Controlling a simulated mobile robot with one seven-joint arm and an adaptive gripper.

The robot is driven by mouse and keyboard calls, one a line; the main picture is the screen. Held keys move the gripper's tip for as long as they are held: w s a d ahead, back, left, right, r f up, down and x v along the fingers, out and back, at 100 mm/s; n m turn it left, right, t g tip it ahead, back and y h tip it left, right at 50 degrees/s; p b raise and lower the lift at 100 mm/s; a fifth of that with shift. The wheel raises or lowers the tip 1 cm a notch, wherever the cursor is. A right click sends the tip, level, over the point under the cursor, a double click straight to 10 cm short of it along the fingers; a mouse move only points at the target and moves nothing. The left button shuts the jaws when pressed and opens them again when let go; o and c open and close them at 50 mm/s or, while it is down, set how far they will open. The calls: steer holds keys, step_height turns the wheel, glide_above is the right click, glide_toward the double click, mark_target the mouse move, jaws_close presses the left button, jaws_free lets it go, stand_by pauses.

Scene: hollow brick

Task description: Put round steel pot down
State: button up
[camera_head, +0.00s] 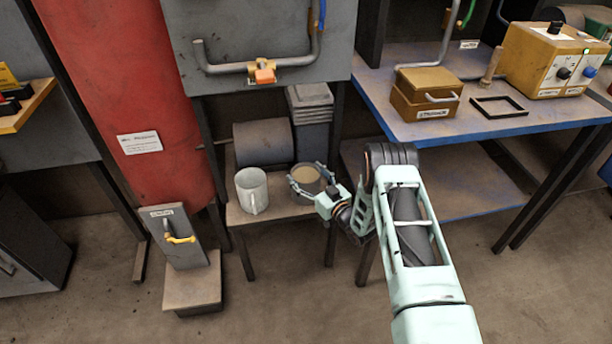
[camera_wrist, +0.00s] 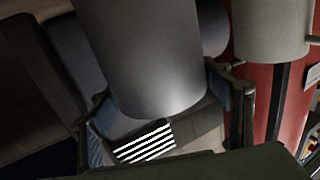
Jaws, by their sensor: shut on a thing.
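The round steel pot (camera_head: 307,176) is a grey cylinder with a tan-looking round top. It is over the right part of a small low table (camera_head: 280,209). My gripper (camera_head: 309,181) reaches in from the right, with its fingers around the pot's two sides. In the wrist view the pot (camera_wrist: 150,55) fills the upper middle, between the fingers of my gripper (camera_wrist: 165,105). The pot looks upright in the head view. I cannot tell whether its base touches the table, because the gripper and the angle hide it.
A dark cylinder (camera_head: 263,143) and a grey ribbed block (camera_head: 311,119) are behind. A blue-edged workbench (camera_head: 440,130) is at the right.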

steer(key=shift+r, duration=0.15)
steer(key=o, duration=2.1)
steer(key=shift+f, duration=0.25)
steer(key=shift+r, duration=0.2)
steer(key=p+v, duration=0.2)
steer(key=v, duration=1)
